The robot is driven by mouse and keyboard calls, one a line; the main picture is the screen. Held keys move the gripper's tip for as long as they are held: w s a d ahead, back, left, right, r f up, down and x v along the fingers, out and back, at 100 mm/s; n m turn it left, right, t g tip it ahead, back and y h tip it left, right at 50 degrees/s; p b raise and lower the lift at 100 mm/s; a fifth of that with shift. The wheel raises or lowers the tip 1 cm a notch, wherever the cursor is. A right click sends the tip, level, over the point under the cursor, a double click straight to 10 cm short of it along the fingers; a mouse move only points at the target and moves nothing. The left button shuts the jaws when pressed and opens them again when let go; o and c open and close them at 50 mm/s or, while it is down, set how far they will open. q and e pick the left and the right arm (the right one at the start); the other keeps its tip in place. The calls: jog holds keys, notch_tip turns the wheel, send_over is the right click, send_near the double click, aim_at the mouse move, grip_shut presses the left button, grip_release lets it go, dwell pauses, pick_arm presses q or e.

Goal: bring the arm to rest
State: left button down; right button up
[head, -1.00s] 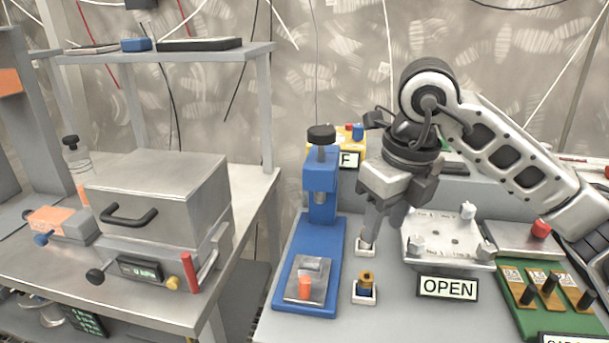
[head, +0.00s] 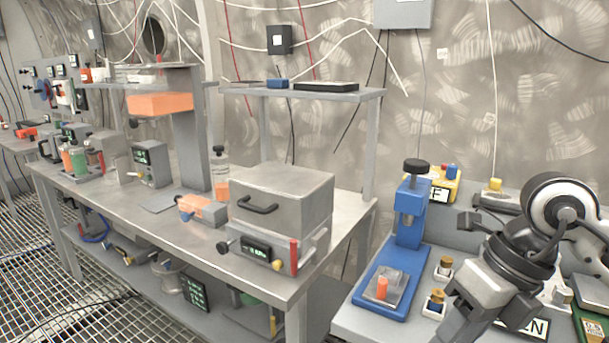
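My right arm comes in from the right. Its gripper (head: 458,328) points down and left over the front of the right bench, near the lower picture edge. The fingers are partly cut off and seen from behind, so their opening does not show. I see nothing held in them. To its left, two small white holders stand on the bench, each with a brass-topped piece: a rear piece (head: 445,264) and a front piece (head: 436,298). The gripper is apart from the rear one and close beside the front one. My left gripper is not in view.
A blue press (head: 409,218) with an orange piece (head: 382,287) on its base stands left of the holders. My arm partly hides a sign (head: 535,326) and a green board (head: 592,325). A steel box oven (head: 280,205) sits on the left bench (head: 150,200).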

jog(key=s+a+n+g+y, duration=0.1)
jog(key=s+a+g+y, duration=0.25)
jog(key=a+y, duration=0.45)
jog(key=s+a+r+m+t+y+p, duration=0.1)
jog(key=s+a+r+m+t+y, duration=0.15)
jog(key=a+r+m+y, duration=0.5)
jog(key=w+d+f+m+t+h+p, duration=0.1)
jog(key=w+d+f+m+t+h, duration=0.3)
jog(key=m+t, duration=0.65)
jog(key=w+d+f+m+t+h, duration=0.2)
jog(key=w+f+m+t+h, duration=0.25)
jog(key=m+t, duration=0.6)
jog(key=s+d+f+m+g+h, duration=0.1)
jog(key=s+f+m+g+h, duration=0.1)
jog(key=f, duration=0.5)
jog(key=s+d+f+m+g+h, duration=0.1)
jog(key=s+f+m+g+h, duration=0.2)
jog(key=f, duration=0.4)
jog(key=s+d+f+m+g+h+p, duration=0.1)
jog(key=s+d+f+m+g+h, duration=0.1)
jog(key=s+f+m+g, duration=0.2)
notch_tip(320, 180, down, 4)
jog(key=shift+s+r+m+g+h, duration=0.3)
jog(key=shift+s+m, duration=0.65)
jog(key=shift+s, duration=0.2)
